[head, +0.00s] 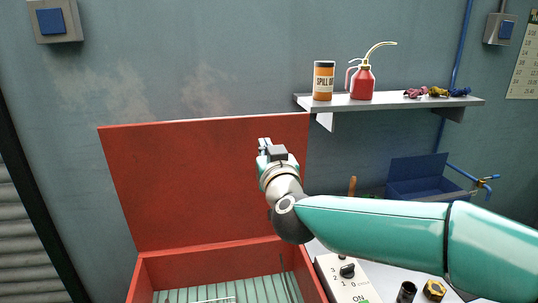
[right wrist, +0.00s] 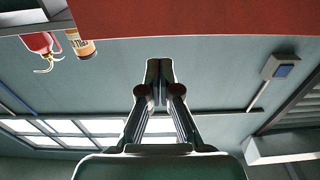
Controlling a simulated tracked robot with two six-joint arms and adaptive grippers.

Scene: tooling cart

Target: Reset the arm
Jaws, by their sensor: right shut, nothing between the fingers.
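My right arm (head: 380,232) comes in from the right in the head view, a teal and white arm bent at a dark joint. Its gripper (head: 264,143) points up in front of the raised red lid of a toolbox (head: 170,190). In the right wrist view the gripper's fingers (right wrist: 159,75) are together with nothing between them. The red lid also shows along the top of the wrist view (right wrist: 200,18). I cannot tell whether the gripper touches the lid. My left gripper is not in view.
The open red box has a ribbed green floor (head: 222,290). A shelf (head: 400,102) holds an orange-brown can (head: 323,80) and a red oil can (head: 363,82). A control box with a knob (head: 346,280) and a blue open box (head: 425,188) stand at right.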

